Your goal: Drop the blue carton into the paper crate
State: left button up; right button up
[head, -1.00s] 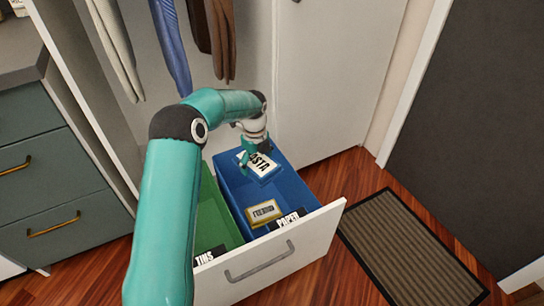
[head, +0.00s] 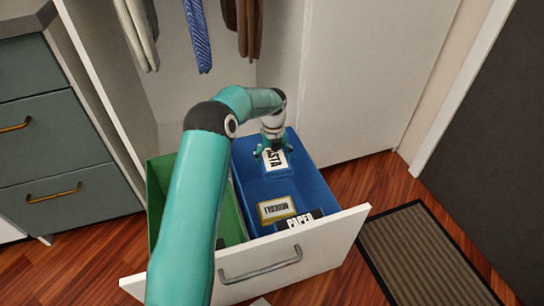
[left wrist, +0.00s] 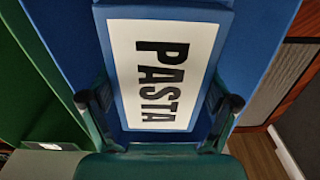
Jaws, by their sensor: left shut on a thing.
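The blue carton (head: 275,161) has a white face lettered PASTA. My left gripper (head: 271,153) is shut on it, over the far end of the blue paper crate (head: 313,183). The head view does not show clearly whether the carton touches the crate. In the left wrist view the carton (left wrist: 125,70) sits between the two fingers of the gripper (left wrist: 160,103), its lettered face toward the camera. My right gripper is not in view.
A yellow-edged box (head: 276,209) lies in the near part of the paper crate. A green crate (head: 159,188) stands left of it, partly behind my arm. Both are in a pulled-out drawer with a white front (head: 325,243). Clothes (head: 196,35) hang behind.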

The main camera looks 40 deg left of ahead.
pick_arm(q)
jog(key=shift+f, duration=0.4)
jog(key=o, duration=0.9)
jog(key=shift+r, duration=0.1)
notch_tip(320, 180, up, 12)
jog(key=shift+f, duration=0.1)
